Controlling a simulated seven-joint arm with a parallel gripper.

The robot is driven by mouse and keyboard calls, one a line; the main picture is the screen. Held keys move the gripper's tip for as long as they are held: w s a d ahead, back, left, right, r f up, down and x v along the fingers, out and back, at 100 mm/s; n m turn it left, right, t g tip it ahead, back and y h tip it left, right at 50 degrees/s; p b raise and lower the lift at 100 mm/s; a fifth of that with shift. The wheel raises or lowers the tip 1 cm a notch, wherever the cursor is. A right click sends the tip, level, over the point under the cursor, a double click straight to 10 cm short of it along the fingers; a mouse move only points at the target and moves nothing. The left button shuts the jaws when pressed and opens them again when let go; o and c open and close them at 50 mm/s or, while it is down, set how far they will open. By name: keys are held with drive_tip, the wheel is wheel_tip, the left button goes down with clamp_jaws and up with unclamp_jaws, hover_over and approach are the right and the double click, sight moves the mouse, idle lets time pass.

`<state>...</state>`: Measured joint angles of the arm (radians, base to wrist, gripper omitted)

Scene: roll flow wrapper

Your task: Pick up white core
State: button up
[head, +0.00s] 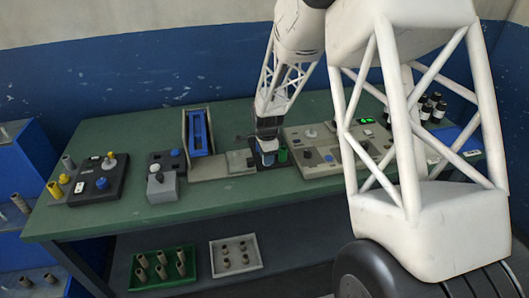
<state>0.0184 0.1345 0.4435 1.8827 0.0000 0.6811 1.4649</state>
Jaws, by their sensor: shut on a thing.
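My gripper (267,147) points down over a dark block at the middle of the green bench. It is shut on a small whitish piece, which I take to be the white core (268,146). The piece is tiny in this view and partly hidden by the fingers, so I cannot tell whether it still touches what is below. A blue part (267,159) shows just under the gripper, and a green part (282,156) is just to its right.
A blue-railed fixture (198,132) stands left of the gripper. A grey control panel (318,150) lies to the right, partly behind my arm. A dark panel with knobs (100,178) is at bench left. Green (150,284) and white (236,271) trays of cores are below.

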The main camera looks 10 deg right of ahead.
drive_tip(key=s, duration=0.7)
drive_tip(key=s+r, duration=0.1)
drive_tip(key=s, duration=0.3)
drive_tip(key=shift+s+a, duration=0.1)
drive_tip(key=shift+s, duration=0.1)
idle(0.4)
drive_tip(key=w+a+r, duration=0.2)
drive_tip(key=w+a, duration=0.1)
drive_tip(key=w, duration=0.4)
drive_tip(key=w+a+r+n, duration=0.1)
drive_tip(key=w+a+r, duration=0.1)
drive_tip(key=w+a, duration=0.2)
drive_tip(key=w+a+r+n, duration=0.1)
drive_tip(key=w+a+r, duration=0.1)
drive_tip(key=w, duration=0.8)
drive_tip(key=shift+a, duration=0.9)
drive_tip(key=shift+w, duration=0.1)
drive_tip(key=shift+f, duration=2.45)
